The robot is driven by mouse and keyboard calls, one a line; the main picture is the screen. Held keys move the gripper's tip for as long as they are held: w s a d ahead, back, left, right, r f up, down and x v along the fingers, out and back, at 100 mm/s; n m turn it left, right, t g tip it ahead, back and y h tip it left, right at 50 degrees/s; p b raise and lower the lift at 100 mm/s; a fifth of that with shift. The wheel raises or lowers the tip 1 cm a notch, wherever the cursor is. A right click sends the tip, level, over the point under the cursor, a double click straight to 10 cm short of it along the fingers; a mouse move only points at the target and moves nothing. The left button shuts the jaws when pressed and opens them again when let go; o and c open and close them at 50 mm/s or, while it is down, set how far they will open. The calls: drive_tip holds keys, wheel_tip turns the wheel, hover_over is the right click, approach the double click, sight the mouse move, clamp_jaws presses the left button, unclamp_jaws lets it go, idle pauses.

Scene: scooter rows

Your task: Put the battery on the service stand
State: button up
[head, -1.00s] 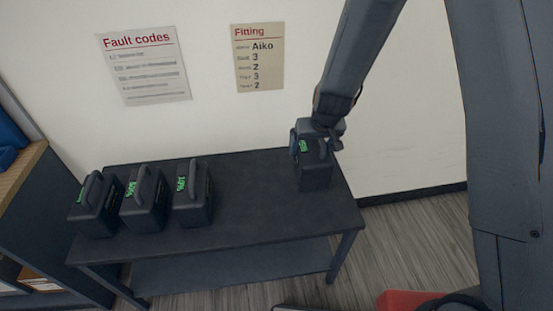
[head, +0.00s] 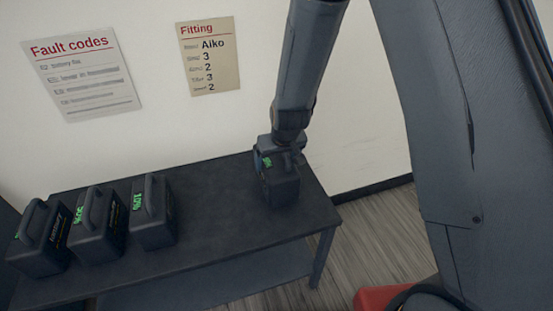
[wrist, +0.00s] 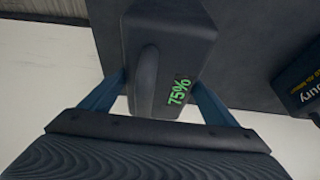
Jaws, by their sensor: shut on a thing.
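My gripper (head: 283,150) is shut on a dark grey battery (head: 281,187) at the right end of a dark table. In the wrist view my gripper (wrist: 160,95) has a blue finger on either side of the battery's handle end. This battery (wrist: 190,45) shows a green 75% display. I cannot tell whether its underside touches the table or is just above it. Three similar batteries stand on the table's left part: a left one (head: 40,245), a middle one (head: 98,235) and a right one (head: 155,222). I cannot identify a service stand in these views.
The dark table (head: 215,215) has a bare stretch between the three batteries and the held one, and a lower shelf (head: 215,278). A "Fault codes" sheet (head: 85,75) and a "Fitting" sheet (head: 208,60) hang on the wall behind.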

drive_tip(key=shift+w+f, duration=0.15)
drive_tip(key=shift+f, duration=1.45)
drive_tip(key=o, duration=2.1)
drive_tip(key=p+v, duration=0.3)
drive_tip(key=v, duration=0.9)
drive_tip(key=shift+s+p, duration=0.2)
drive_tip(key=shift+p, duration=0.2)
drive_tip(key=s+d+r+m+g, duration=0.1)
drive_tip(key=s+d+r, duration=0.2)
drive_tip(key=s+d, duration=0.2)
drive_tip(key=s+d+r+m+g, duration=0.1)
drive_tip(key=s+d+r, duration=0.2)
drive_tip(key=s+d, duration=0.2)
drive_tip(key=s+d+r+m+g+h, duration=0.1)
drive_tip(key=s+d+r, duration=0.2)
drive_tip(key=s+d, duration=0.2)
drive_tip(key=shift+s+d+r, duration=0.1)
drive_tip(key=shift+s+r, duration=0.05)
drive_tip(key=shift+s, duration=0.65)
drive_tip(key=shift+s+d+r, duration=0.1)
drive_tip(key=shift+s+r, duration=0.05)
drive_tip(key=shift+s, duration=0.6)
